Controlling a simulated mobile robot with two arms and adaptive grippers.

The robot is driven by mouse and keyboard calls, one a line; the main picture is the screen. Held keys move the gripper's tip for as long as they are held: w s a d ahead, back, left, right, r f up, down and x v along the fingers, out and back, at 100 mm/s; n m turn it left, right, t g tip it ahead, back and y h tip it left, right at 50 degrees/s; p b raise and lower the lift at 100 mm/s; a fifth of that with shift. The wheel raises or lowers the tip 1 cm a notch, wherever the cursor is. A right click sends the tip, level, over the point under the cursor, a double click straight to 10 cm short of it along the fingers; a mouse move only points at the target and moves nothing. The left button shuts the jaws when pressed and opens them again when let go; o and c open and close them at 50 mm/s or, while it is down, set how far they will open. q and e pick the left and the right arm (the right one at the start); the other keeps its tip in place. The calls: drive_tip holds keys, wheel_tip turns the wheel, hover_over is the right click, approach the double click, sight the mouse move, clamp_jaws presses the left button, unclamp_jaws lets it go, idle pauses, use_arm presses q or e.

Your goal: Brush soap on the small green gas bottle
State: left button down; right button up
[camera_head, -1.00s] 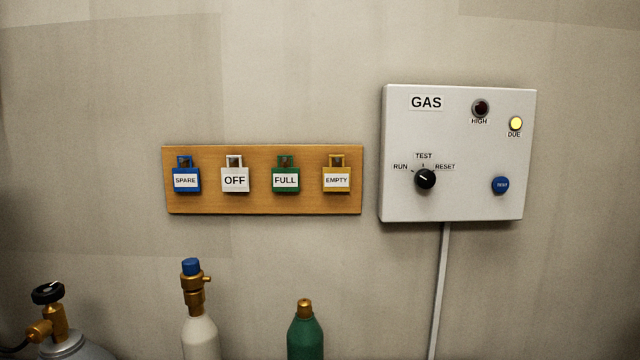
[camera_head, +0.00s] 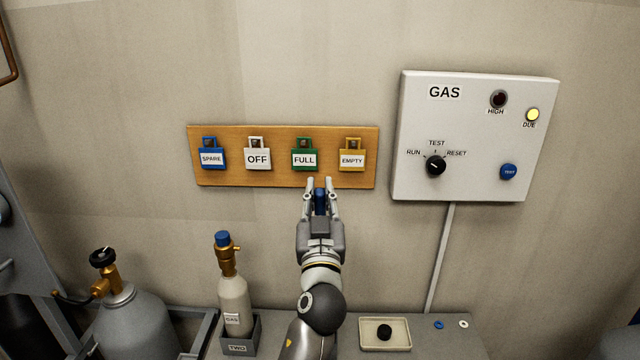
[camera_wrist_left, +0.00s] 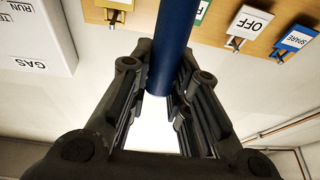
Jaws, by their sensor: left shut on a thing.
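My left gripper (camera_head: 320,194) is raised in front of the wall, just below the tag board, shut on a dark blue rod (camera_head: 320,203). In the left wrist view the blue rod (camera_wrist_left: 174,50) runs up between the fingers (camera_wrist_left: 160,98). It looks like a handle; no bristles or soap can be made out. The small green gas bottle does not show now; my left arm covers the place along the bench where it could stand. My right gripper is not in view.
A pale gas bottle (camera_head: 234,293) with a blue cap stands in a holder marked TWO (camera_head: 254,332). A grey cylinder (camera_head: 140,325) is at left. A tray (camera_head: 371,341) holds a black round thing (camera_head: 384,332). The tag board (camera_head: 230,178) and GAS box (camera_head: 470,110) hang behind.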

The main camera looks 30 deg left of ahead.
sight(320, 214)
use_arm(q)
wheel_tip(320, 214, down, 5)
drive_tip(key=b, duration=0.3)
drive_tip(key=shift+f+b, duration=0.7)
drive_tip(key=shift+b, duration=0.05)
idle(0.4)
drive_tip(key=shift+f+b, duration=0.5)
drive_tip(key=shift+b, duration=0.1)
